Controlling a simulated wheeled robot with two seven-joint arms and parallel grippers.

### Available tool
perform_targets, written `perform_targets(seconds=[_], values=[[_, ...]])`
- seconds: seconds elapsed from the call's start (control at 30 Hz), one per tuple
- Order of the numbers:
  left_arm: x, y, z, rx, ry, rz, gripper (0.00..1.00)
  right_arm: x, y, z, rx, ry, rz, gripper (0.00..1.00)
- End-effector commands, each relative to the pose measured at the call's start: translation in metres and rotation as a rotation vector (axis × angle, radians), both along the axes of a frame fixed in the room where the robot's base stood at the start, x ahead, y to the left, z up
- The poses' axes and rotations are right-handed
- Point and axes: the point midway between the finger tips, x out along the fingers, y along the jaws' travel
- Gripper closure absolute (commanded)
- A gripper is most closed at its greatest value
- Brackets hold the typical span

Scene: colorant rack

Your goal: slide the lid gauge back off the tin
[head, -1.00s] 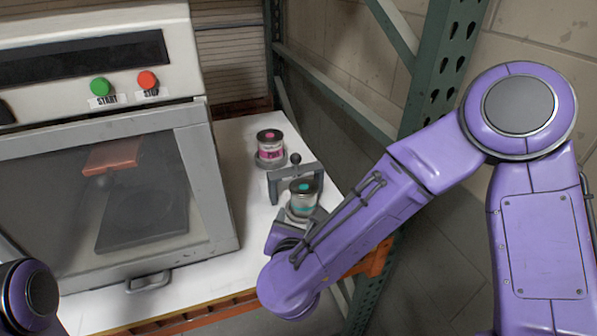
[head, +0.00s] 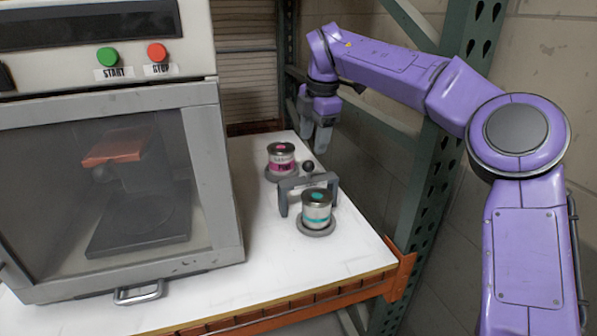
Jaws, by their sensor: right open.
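The lid gauge (head: 306,182) is a grey bridge with two legs and a dark ball knob on top. It stands upright on the white table, just behind the tin with the teal label (head: 316,212). I cannot tell whether its legs reach beside that tin or touch it. The tin stands upright on a round grey base, its lid marked with a teal spot. My right gripper (head: 314,148) points down, open and empty, behind the gauge and up to the right of the pink tin. It is apart from the gauge. My left gripper is out of view.
A tin with a pink label (head: 281,160) stands on its own grey base behind the gauge. A large machine (head: 110,180) with a glass door fills the left. A green rack post (head: 440,150) rises at the right. The front of the white table (head: 270,262) is clear.

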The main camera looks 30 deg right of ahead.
Motion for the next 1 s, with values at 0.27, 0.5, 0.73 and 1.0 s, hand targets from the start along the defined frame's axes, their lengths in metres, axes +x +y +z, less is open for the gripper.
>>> perform_targets(seconds=[0.27,0.5,0.73,1.0], values=[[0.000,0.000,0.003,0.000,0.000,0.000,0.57,0.012,0.002,-0.062,-0.002,0.007,0.004,0.42],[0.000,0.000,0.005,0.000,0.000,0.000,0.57,0.018,0.002,-0.088,-0.005,0.003,0.003,0.42],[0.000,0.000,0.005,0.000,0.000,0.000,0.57,0.018,0.002,-0.090,-0.004,0.002,0.002,0.42],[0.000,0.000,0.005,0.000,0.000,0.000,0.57,0.018,0.002,-0.090,-0.004,0.003,0.002,1.00]])
